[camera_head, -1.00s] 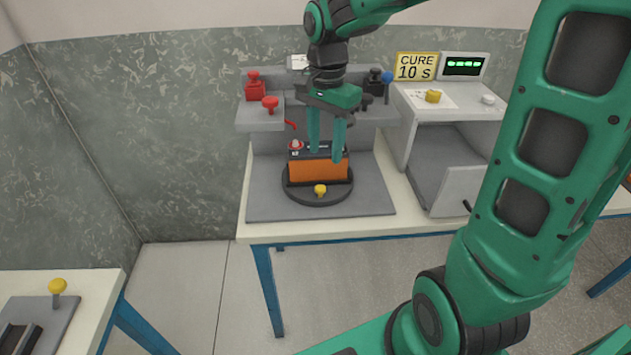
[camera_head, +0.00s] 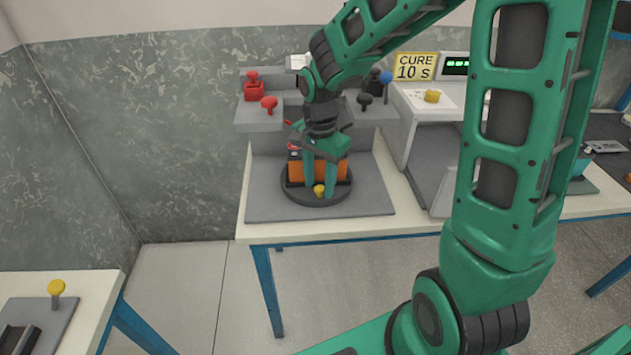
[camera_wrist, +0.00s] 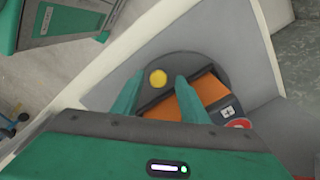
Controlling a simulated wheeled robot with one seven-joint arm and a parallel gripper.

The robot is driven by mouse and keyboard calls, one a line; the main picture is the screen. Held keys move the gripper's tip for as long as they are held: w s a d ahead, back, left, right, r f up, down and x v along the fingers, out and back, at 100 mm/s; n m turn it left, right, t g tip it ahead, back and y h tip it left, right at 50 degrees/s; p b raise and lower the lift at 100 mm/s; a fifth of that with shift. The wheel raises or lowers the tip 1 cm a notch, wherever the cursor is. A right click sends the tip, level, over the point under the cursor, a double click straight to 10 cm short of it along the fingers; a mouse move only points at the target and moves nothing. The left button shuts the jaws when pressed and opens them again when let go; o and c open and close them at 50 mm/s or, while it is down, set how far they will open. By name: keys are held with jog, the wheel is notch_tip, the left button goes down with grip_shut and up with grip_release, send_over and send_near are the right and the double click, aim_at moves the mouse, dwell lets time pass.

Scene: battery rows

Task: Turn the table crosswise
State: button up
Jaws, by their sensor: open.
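A round dark turntable (camera_head: 316,201) sits on a grey mat on the bench, and an orange battery (camera_head: 339,171) with a dark top rests on it. A yellow knob (camera_head: 319,190) stands near the turntable's front edge. My gripper (camera_head: 320,186) is open, pointing down at the knob, with its fingertips close around or just behind it. In the wrist view the knob (camera_wrist: 158,77) shows between and slightly beyond the two finger ends. The battery (camera_wrist: 196,100) lies partly behind the right finger. Whether a finger touches the knob I cannot tell.
A grey shelf (camera_head: 262,122) with red and black knobs stands behind the turntable. A grey box with an open front stands to the right, under the CURE 10 s sign (camera_head: 415,66). The mat (camera_head: 370,200) has free room around the turntable.

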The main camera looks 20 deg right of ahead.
grip_shut()
jog(key=shift+a, duration=0.15)
jog(key=shift+w+d+n, duration=0.1)
jog(key=shift+d+n, duration=0.15)
jog(key=shift+n, duration=0.05)
dwell(0.3)
